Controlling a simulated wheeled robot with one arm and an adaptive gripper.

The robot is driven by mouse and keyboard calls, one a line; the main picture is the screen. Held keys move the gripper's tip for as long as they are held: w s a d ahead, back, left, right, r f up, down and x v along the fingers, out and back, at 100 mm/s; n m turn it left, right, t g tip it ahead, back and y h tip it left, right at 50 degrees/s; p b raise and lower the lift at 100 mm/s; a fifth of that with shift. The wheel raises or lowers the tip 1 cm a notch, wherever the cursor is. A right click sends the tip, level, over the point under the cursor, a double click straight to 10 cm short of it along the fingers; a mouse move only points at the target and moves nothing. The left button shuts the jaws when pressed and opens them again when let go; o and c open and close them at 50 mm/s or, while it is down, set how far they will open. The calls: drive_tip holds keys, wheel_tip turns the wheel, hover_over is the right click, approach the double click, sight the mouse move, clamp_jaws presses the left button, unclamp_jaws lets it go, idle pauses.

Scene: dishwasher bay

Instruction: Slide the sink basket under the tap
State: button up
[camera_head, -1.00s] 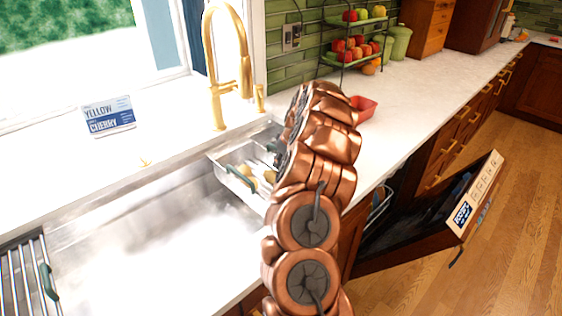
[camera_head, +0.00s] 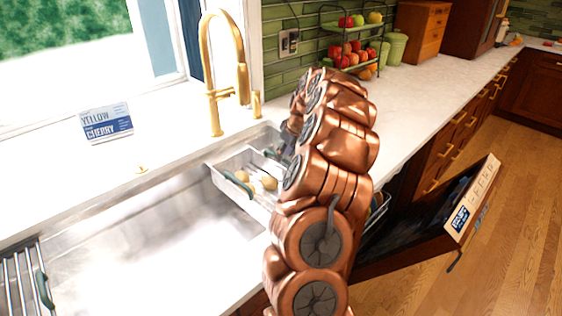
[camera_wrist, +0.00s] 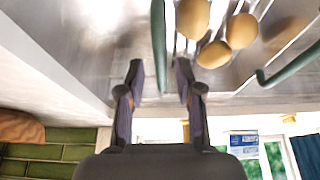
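The sink basket (camera_head: 226,164) is a pale tray with green handles, set across the right part of the sink. It holds several brown, potato-like things (camera_head: 257,180). Its near-left green handle (camera_head: 238,186) is clear of my arm. The gold tap (camera_head: 212,98) stands behind the sink, left of the basket. My gripper (camera_head: 277,153) is at the basket's right end, partly hidden by my arm. In the wrist view my gripper (camera_wrist: 158,68) is open, with a green handle (camera_wrist: 158,45) lined up between its fingers. I cannot tell whether they touch it.
A metal rack (camera_head: 22,280) lies over the sink's left end. A blue-and-white box (camera_head: 107,123) stands on the sill. The dishwasher door (camera_head: 420,220) hangs open at right. A fruit stand (camera_head: 352,45) is farther back. The sink's middle is empty.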

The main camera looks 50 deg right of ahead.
drive_tip(key=v, duration=0.3)
drive_tip(key=shift+s+r, duration=0.15)
drive_tip(key=shift+r, duration=0.15)
